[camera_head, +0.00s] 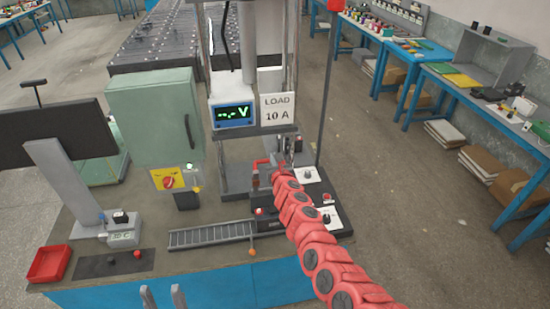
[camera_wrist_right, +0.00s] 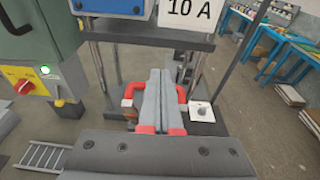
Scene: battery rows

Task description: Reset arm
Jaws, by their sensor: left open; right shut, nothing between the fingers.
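My right arm is red and reaches from the lower right of the head view to the test stand (camera_head: 238,180). Its gripper (camera_head: 285,145) is at the stand, below the load sign. In the right wrist view its two grey fingers (camera_wrist_right: 160,85) are together with nothing between them. Red curved parts (camera_wrist_right: 138,92) of the stand show on both sides of the fingers; I cannot tell whether they touch. My left gripper (camera_head: 162,296) shows only as two grey fingers at the bottom edge of the head view, apart and empty, in front of the bench's blue front.
The bench holds a monitor (camera_head: 60,130), green cabinet (camera_head: 155,120), red tray (camera_head: 49,264), grey roller track (camera_head: 210,235) and meter display (camera_head: 233,115) beside the load sign (camera_head: 278,108). Stand posts are close to my right gripper. Blue side tables (camera_head: 445,85) stand right, across open floor.

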